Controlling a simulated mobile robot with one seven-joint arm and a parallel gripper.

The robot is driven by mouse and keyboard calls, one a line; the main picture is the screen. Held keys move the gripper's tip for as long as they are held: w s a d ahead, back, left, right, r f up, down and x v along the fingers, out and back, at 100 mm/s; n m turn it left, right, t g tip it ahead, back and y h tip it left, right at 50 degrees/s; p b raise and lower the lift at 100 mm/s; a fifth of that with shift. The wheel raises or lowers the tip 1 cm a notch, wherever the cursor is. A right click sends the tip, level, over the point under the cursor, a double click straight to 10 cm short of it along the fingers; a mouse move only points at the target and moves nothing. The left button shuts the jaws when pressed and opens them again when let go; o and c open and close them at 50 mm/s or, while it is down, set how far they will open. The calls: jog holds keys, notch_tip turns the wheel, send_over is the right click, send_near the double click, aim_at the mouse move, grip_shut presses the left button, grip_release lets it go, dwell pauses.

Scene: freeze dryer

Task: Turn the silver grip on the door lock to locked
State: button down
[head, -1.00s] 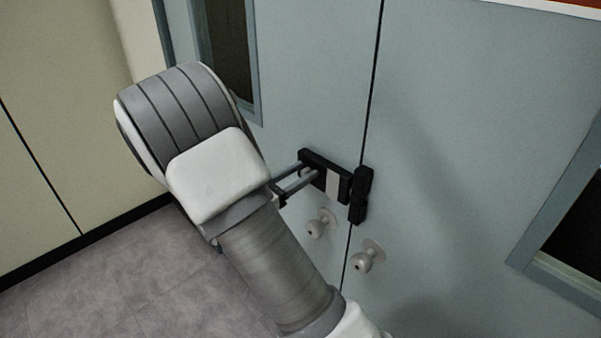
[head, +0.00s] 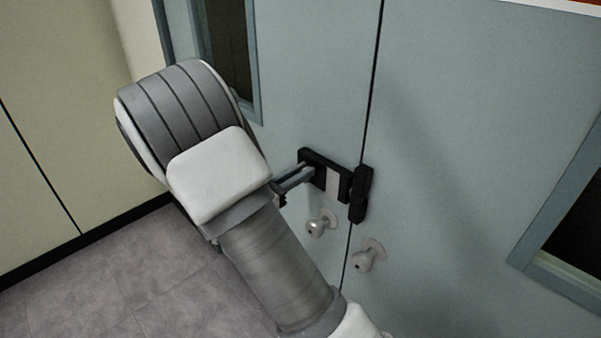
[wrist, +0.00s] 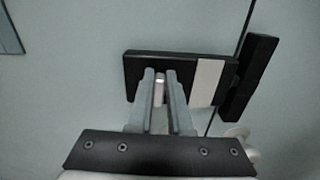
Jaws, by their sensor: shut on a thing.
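The door lock (head: 345,187) is a black block with a pale stripe, fixed on the left grey-blue door leaf. It also shows in the wrist view (wrist: 227,78). A separate black piece (wrist: 247,78) sits at the door seam, to its right. The small silver grip (wrist: 159,77) is on the left part of the lock, between my fingertips. My gripper (head: 305,172) is shut on it; its two fingers also show in the wrist view (wrist: 160,74). Most of the grip is hidden by the fingers, so I cannot tell its exact turn.
Two round door knobs, a left one (head: 321,223) and a right one (head: 369,256), stick out below the lock. The doors have framed windows, at the upper left (head: 229,45) and at the right (head: 575,235). Grey floor (head: 110,275) lies open at the lower left.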

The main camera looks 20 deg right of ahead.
jog(key=m+b, duration=0.4)
jog(key=b, duration=0.1)
jog(key=s+f+m+b, duration=0.1)
jog(key=m+b, duration=0.3)
jog(key=b, duration=0.1)
jog(key=m+b, duration=0.5)
jog(key=shift+s+d+f, duration=0.3)
jog(key=shift+f, duration=0.1)
jog(key=m+b, duration=0.2)
jog(key=b, duration=0.1)
jog(key=shift+m, duration=0.3)
jog(key=shift+r+b, duration=0.1)
jog(key=shift+b, duration=0.25)
jog(key=c, duration=0.8)
grip_release()
jog(key=shift+c, duration=0.2)
